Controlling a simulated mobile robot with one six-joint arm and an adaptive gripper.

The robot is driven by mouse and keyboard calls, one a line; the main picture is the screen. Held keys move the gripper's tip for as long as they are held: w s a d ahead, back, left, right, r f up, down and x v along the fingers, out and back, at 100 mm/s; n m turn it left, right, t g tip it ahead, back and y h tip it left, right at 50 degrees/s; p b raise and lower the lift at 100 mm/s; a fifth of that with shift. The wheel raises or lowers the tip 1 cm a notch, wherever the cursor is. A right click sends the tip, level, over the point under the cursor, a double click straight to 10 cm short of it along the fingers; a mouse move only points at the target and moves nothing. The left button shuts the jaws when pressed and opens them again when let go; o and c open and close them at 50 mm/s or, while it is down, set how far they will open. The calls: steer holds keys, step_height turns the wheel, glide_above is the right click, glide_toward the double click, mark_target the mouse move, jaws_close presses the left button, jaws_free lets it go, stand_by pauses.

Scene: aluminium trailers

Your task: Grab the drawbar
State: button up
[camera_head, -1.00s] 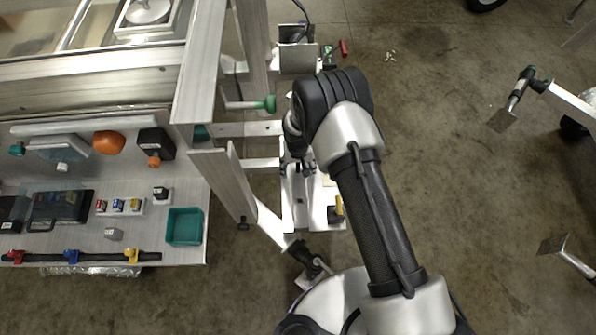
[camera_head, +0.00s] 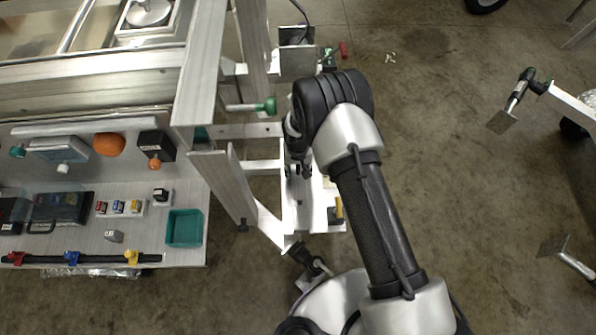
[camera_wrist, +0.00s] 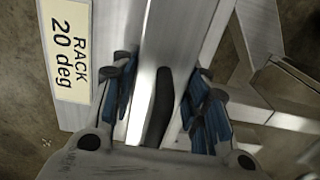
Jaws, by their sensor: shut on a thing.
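The drawbar (camera_head: 291,213) is a pale aluminium bar running from beneath my wrist toward the bottom of the head view. In the wrist view the metal bar (camera_wrist: 175,40) passes between my two dark, blue-padded fingers. My gripper (camera_wrist: 165,105) is shut on it, one finger on each side. In the head view my gripper (camera_head: 300,168) is partly hidden below my wrist. A "RACK 20 deg" label (camera_wrist: 71,48) sits beside the bar in the wrist view.
The trailer frame (camera_head: 202,60) stands on the left, with a green-tipped handle (camera_head: 265,106). A workbench (camera_head: 90,225) with a green tray (camera_head: 184,227) lies at lower left. Another metal frame (camera_head: 575,103) is at far right. The floor (camera_head: 430,150) between is mostly clear.

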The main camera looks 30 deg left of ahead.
jaws_close()
steer(key=shift+w+a, duration=0.1)
steer(key=shift+r, duration=0.1)
